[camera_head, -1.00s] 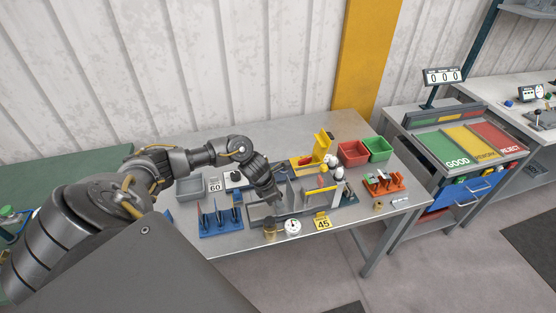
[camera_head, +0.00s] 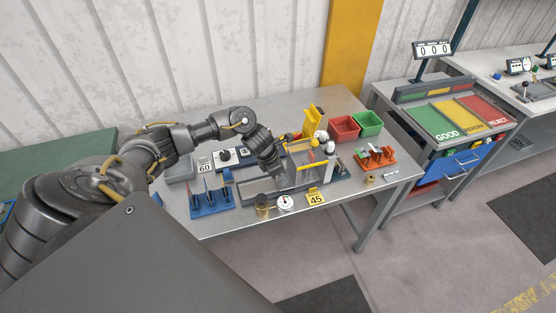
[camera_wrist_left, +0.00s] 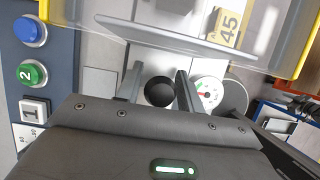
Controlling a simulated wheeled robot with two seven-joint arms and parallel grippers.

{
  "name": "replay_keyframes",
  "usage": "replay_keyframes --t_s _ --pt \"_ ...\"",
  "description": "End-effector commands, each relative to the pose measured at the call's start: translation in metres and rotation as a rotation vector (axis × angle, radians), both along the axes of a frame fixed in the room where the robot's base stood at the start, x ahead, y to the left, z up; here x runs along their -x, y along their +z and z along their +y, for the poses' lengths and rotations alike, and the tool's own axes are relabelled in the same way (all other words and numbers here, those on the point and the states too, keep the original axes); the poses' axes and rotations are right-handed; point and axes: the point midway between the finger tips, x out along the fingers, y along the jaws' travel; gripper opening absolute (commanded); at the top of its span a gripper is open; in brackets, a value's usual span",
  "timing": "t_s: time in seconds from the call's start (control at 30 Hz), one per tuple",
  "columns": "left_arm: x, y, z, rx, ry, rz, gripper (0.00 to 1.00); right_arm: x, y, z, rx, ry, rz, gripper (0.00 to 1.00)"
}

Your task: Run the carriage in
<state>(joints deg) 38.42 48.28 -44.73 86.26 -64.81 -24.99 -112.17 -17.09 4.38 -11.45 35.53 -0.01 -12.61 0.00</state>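The grey panel bender's carriage (camera_head: 303,171) is an upright plate assembly on a low track (camera_head: 258,187) on the bench. Bare track shows to its left. My left gripper (camera_head: 279,171) reaches down at the carriage's left end. My right gripper is not in view.
A dial gauge (camera_head: 285,203) and a yellow 45 tag (camera_head: 315,198) stand in front of the bender. A blue tool rack (camera_head: 211,203) is to the left. Red (camera_head: 343,128) and green bins (camera_head: 368,123) sit behind right, an orange rack (camera_head: 374,158) at right.

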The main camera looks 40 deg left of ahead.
Motion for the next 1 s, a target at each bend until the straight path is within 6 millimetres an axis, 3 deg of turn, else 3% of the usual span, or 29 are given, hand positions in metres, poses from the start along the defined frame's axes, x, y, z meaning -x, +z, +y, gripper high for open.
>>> replay_keyframes --t_s 0.1,0.47,1.0 --pt "0.001 -0.001 0.001 -0.001 0.001 0.003 0.5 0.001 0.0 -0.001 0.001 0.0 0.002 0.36" --pt "0.004 0.005 0.004 -0.003 0.002 0.002 0.5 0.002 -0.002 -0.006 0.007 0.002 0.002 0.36" --pt "0.031 0.089 0.023 -0.003 0.001 0.001 0.5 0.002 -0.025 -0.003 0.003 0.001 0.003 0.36"
